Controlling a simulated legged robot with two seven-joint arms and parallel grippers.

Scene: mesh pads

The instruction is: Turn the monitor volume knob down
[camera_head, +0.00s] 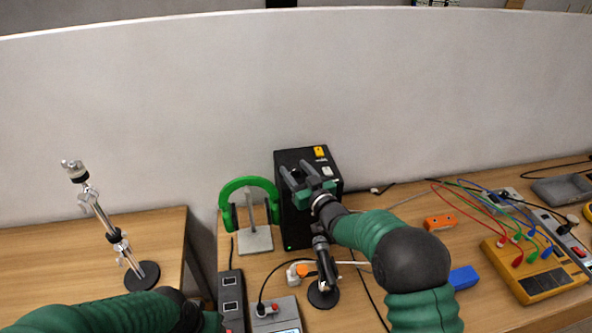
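The monitor (290,228) is a black box-shaped speaker standing on the wooden desk against the pale partition, with a yellow label and a white label near its top right and a small green light low on its front. My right gripper (296,175) is in front of the monitor's upper front face, with its two grey fingers apart and nothing seen between them. The volume knob cannot be made out; my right gripper and wrist cover part of the front. My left arm comes in at the bottom left, and its gripper does not show.
Green headphones (249,182) hang on a stand left of the monitor. A small black microphone-like item (323,262) stands in front of it. Power strips (231,300), cables and a blue block (463,278) lie nearby. A yellow box (538,282) with coloured leads is at right.

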